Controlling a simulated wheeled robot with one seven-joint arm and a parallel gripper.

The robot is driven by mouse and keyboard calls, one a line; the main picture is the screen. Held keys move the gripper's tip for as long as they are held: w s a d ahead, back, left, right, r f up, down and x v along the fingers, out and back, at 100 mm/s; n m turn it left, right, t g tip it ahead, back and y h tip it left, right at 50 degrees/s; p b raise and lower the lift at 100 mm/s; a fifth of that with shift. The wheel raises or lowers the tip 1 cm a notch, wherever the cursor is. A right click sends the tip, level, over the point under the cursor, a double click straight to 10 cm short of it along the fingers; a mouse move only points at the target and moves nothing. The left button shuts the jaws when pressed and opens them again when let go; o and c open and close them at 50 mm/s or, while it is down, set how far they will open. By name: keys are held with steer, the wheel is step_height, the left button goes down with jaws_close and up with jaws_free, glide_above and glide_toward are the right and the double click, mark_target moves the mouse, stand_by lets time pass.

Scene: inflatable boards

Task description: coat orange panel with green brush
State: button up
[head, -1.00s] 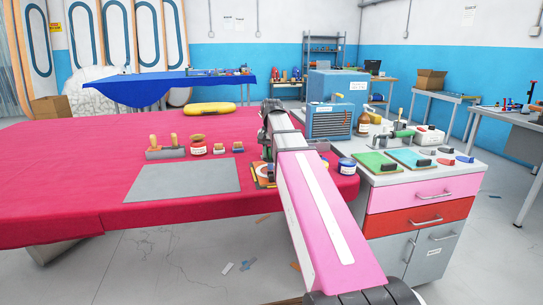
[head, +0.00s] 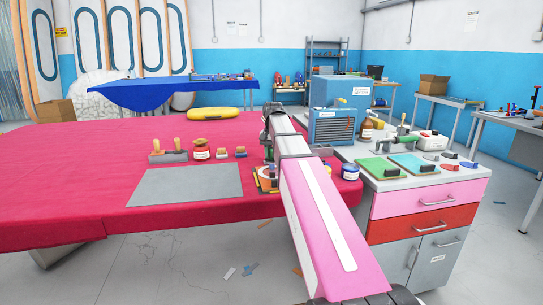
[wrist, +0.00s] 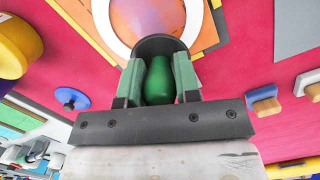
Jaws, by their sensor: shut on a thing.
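The orange panel (wrist: 205,25) lies on the red-covered table, with a white ring around a pale purple-orange disc. In the head view the panel (head: 265,182) shows only in part beside my arm. My gripper (wrist: 159,78) is shut on the green handle of the green brush (wrist: 158,80), with a green-grey finger on each side. The brush's dark round end (wrist: 160,44) overlaps the near edge of the white ring in the wrist view. Its bristles are hidden, so I cannot tell whether they touch the panel. In the head view my arm hides most of the gripper.
A grey mat (head: 185,186) lies left of the panel. Behind it are a wooden-handled tool holder (head: 168,156), a red jar (head: 201,150) and small brushes (head: 221,153). A drawer cabinet (head: 425,200) adjoins the table.

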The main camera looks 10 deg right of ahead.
steer(key=shift+s+d+f, duration=0.1)
steer(key=shift+s+d, duration=0.05)
steer(key=shift+d, duration=0.35)
steer(key=shift+s, duration=4.75)
steer(key=shift+d, duration=0.7)
steer(key=shift+w, duration=4.9)
steer(key=shift+r, duration=3.15)
steer(key=shift+r, duration=0.1)
